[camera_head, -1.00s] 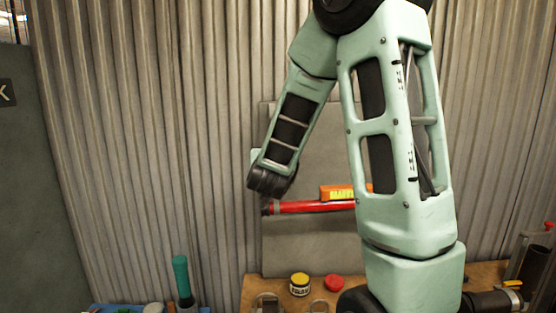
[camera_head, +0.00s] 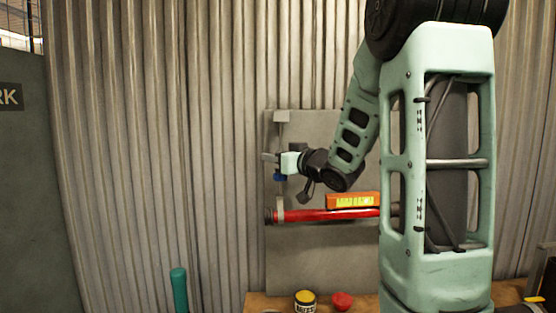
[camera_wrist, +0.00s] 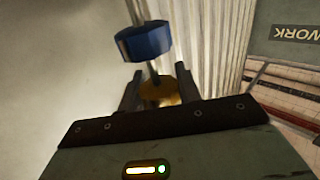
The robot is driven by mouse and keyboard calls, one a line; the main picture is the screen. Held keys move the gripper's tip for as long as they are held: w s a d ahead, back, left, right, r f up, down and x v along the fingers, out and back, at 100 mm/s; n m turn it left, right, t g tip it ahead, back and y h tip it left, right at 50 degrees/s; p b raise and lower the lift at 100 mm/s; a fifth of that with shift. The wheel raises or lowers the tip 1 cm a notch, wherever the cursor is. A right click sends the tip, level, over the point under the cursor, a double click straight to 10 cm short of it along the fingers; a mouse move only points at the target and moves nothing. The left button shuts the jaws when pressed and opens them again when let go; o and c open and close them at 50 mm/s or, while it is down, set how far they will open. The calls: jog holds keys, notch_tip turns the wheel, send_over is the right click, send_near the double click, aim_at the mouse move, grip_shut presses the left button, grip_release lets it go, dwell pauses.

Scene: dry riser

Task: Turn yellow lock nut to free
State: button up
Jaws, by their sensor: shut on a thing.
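The yellow lock nut (camera_wrist: 161,92) shows in the wrist view as a round yellow piece on a thin rod. My gripper (camera_wrist: 158,88) has one finger on each side of it and is shut on it. A blue nut (camera_wrist: 144,41) sits on the same rod, beyond the yellow one in that view. In the head view my gripper (camera_head: 271,158) points left at the upright rod, with the blue nut (camera_head: 279,177) just below it. The yellow nut is hidden there by my gripper.
A red pipe (camera_head: 315,215) runs across the grey backboard (camera_head: 300,255) below my gripper, with an orange level (camera_head: 352,200) on it. A bracket (camera_head: 281,116) is above. A yellow-lidded jar (camera_head: 305,301) and red cap (camera_head: 342,301) stand on the bench.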

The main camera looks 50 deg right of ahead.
jog(key=n+y, duration=0.2)
jog(key=y, duration=0.1)
jog(key=n+g+y, duration=0.1)
jog(key=n+y, duration=0.1)
jog(key=y, duration=0.1)
jog(key=n+y+p, duration=0.1)
jog(key=n+y, duration=0.1)
jog(key=y, duration=0.2)
jog(key=shift+a+n, duration=0.3)
jog(key=n+g+y, duration=0.1)
jog(key=y, duration=0.1)
jog(key=n+g+y, duration=0.2)
jog(key=shift+s+a+y, duration=0.1)
jog(key=shift+a+y, duration=0.1)
jog(key=shift+y, duration=0.1)
jog(key=shift+s+a+r+n+g+y, duration=0.1)
jog(key=shift+n+g+y, duration=0.65)
jog(key=shift+n+g, duration=0.1)
jog(key=shift+s+a+r+n+g+y, duration=0.1)
jog(key=shift+n+g+y, duration=0.65)
jog(key=shift+g, duration=0.1)
jog(key=o, duration=1)
jog(key=shift+c, duration=0.2)
jog(key=shift+f, duration=0.1)
